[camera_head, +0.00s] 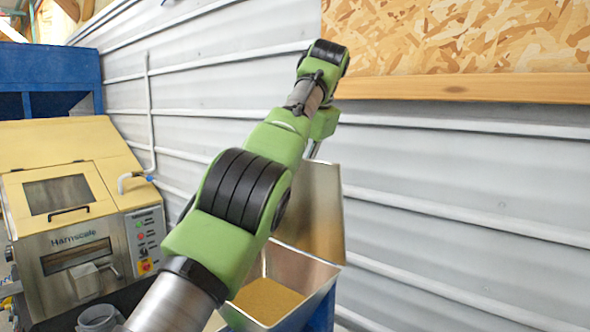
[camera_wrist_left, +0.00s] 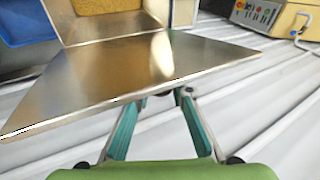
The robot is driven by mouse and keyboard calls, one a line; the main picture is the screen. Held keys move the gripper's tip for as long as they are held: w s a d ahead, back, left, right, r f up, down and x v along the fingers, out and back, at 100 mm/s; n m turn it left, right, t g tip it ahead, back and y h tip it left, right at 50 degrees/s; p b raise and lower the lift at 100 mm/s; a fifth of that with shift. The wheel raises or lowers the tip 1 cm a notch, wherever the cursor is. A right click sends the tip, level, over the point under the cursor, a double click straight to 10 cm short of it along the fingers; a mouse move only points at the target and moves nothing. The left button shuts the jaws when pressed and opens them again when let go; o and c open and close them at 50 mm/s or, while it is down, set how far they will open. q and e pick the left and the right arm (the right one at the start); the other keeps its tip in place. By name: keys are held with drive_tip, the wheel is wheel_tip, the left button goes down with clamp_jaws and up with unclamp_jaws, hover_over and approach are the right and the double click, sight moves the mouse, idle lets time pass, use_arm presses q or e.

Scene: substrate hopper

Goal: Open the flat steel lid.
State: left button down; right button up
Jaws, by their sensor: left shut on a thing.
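The flat steel lid (camera_head: 318,205) stands raised, roughly upright, at the back of the steel hopper (camera_head: 318,270). The hopper's mouth is uncovered and shows tan substrate (camera_head: 268,300) inside. My left arm reaches across the front of the hopper and hides part of it and of the lid. In the left wrist view the lid (camera_wrist_left: 125,75) fills the upper middle, with its edge at my left gripper (camera_wrist_left: 165,92). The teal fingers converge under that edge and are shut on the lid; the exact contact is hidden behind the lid. My right gripper is in neither view.
A yellow and steel machine (camera_head: 75,210) with a control panel stands at left, with a blue container (camera_head: 50,75) behind it. A ribbed white metal wall (camera_head: 450,210) runs close behind the lid. A wood-edged chipboard panel (camera_head: 450,45) is above.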

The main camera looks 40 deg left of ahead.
use_arm(q)
drive_tip(key=shift+f, duration=0.15)
drive_tip(key=c, duration=1.8)
unclamp_jaws()
drive_tip(key=shift+a, duration=0.1)
